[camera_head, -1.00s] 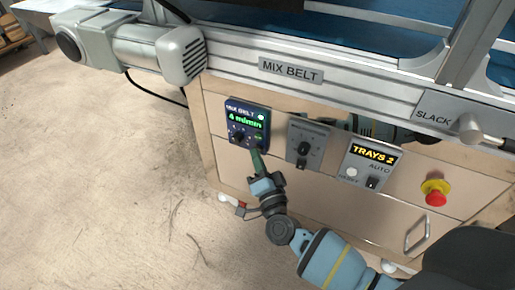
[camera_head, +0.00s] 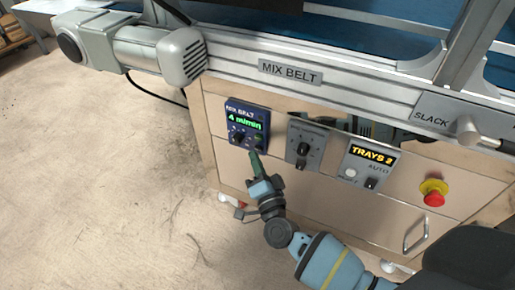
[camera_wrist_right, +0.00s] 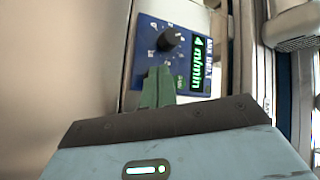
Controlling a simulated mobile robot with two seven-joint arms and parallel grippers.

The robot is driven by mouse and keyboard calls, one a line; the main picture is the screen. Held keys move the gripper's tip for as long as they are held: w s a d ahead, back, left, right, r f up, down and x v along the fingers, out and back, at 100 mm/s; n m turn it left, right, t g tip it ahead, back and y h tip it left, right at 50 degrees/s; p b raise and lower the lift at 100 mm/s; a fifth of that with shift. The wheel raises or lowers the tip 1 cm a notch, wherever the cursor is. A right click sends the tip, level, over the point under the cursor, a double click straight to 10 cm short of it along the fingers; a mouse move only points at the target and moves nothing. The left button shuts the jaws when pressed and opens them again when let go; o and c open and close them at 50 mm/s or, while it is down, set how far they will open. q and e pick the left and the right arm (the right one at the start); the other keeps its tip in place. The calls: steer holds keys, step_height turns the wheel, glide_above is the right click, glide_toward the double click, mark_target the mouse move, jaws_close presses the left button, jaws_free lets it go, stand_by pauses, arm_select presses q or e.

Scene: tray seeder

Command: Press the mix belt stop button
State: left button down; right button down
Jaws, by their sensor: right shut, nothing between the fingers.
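The mix belt control panel (camera_head: 247,124) is a dark blue box on the cabinet front, with a lit green display reading 4 m/min. A black knob (camera_wrist_right: 170,40) sits below the display. My right gripper (camera_head: 254,152) has its green fingers shut and empty, tips at the panel's lower edge. In the wrist view the closed fingers (camera_wrist_right: 159,86) overlap the lower part of the panel (camera_wrist_right: 146,55), beside the knob. I cannot tell whether they touch it. I cannot make out the stop button clearly; the fingers may cover it. My left gripper is not in view.
Right of the panel are a grey knob box (camera_head: 305,146), a TRAYS display box (camera_head: 371,160) and a red emergency stop (camera_head: 434,193) on yellow. The belt rail (camera_head: 350,88) overhangs above. Open floor (camera_head: 100,190) lies to the left.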

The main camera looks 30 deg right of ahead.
steer(key=s+a+p, duration=0.1)
steer(key=s+a, duration=0.2)
steer(key=a, duration=0.1)
steer(key=shift+s+a, duration=0.4)
stand_by(0.4)
stand_by(0.6)
